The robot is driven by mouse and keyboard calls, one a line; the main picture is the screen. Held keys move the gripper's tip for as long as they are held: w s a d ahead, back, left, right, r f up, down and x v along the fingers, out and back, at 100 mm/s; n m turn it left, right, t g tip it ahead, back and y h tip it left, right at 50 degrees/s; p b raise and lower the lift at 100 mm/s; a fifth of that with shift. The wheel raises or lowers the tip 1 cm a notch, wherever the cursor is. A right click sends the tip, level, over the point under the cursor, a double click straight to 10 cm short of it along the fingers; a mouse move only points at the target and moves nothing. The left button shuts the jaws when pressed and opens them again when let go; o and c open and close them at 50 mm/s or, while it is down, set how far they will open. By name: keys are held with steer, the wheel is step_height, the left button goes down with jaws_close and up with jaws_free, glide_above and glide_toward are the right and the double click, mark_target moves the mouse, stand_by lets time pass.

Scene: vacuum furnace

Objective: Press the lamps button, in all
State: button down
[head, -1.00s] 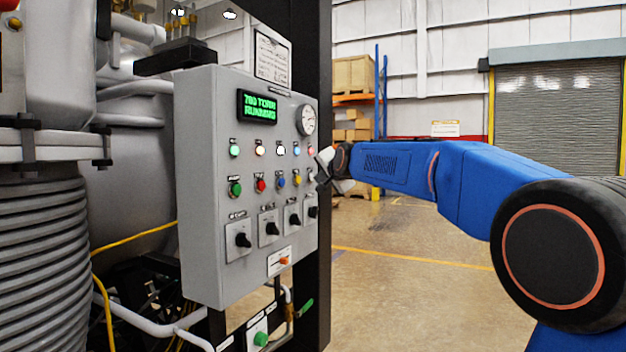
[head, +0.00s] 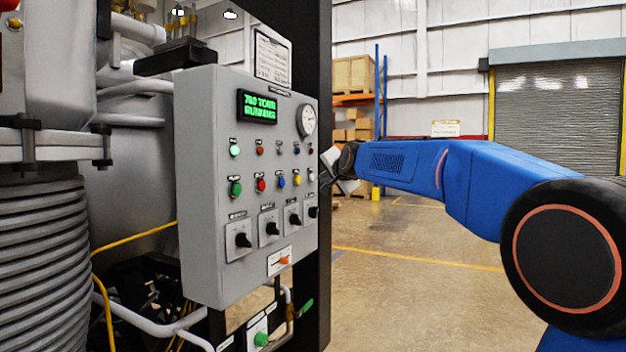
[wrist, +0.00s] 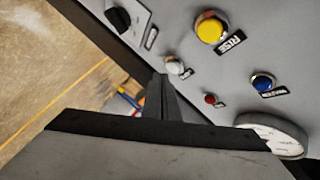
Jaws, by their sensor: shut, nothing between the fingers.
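The grey control panel (head: 210,200) stands left of my arm, with a row of indicator lamps above a row of push buttons. A white button (head: 311,174), likely the lamps button, is at the right end of the button row; its label is too small to read. In the wrist view the white button (wrist: 175,66) lies just beyond my fingertips. My gripper (wrist: 160,85) is shut and empty, apparently slightly off the button. In the head view my gripper (head: 326,170) is beside the panel's right edge. Only the leftmost green lamp (head: 234,151) is clearly lit.
A gauge (head: 307,120) sits at the panel's upper right. Open floor (head: 400,290) lies to the right.

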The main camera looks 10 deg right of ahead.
steer(key=shift+s+d, duration=0.75)
steer(key=shift+d, duration=0.3)
steer(key=shift+s+d, duration=0.75)
steer(key=shift+d, duration=0.25)
steer(key=s+d+f+n+g+h, duration=0.1)
steer(key=s+d+f+n+g, duration=0.1)
steer(key=s+f, duration=1.1)
steer(key=s+d+f+n+g, duration=0.2)
steer(key=s+f+n+g, duration=0.2)
steer(key=s+f, duration=1)
steer(key=s+d+f+n+g+h, duration=0.1)
steer(key=s+f, duration=1.2)
steer(key=s, duration=1.4)
steer(key=d+n+g, duration=0.1)
steer(key=n+g, duration=0.1)
steer(key=g, duration=0.1)
steer(key=shift+s+f+n+h, duration=0.2)
steer(key=shift+f+n+h, duration=0.1)
steer(key=shift+f, duration=0.1)
